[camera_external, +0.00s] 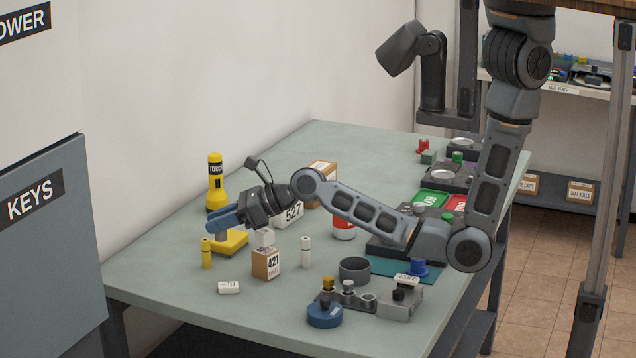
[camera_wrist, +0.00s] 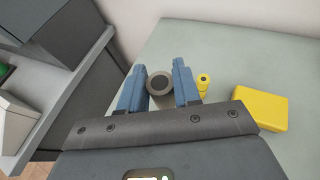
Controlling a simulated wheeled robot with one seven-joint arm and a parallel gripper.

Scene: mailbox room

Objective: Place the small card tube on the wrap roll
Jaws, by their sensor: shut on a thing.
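My gripper (camera_wrist: 160,88), with blue fingers, is at the left part of the table, above the surface; it also shows in the external view (camera_external: 223,220). Its fingers are shut on a short grey-brown round piece with a dark centre, which I take to be the small card tube (camera_wrist: 160,73). In the wrist view I see it nearly end-on between the fingers. In the external view the fingers hide much of it. No thing in view is clearly marked as the wrap roll, so I cannot tell which it is.
A yellow block (camera_wrist: 260,108) and a small yellow bottle (camera_wrist: 203,80) are close by. A yellow torch (camera_external: 215,180), a box marked 421 (camera_external: 266,264), a white upright cylinder (camera_external: 306,252), a lying white roll (camera_external: 229,288) and a dark grey ring (camera_external: 355,272) stand around.

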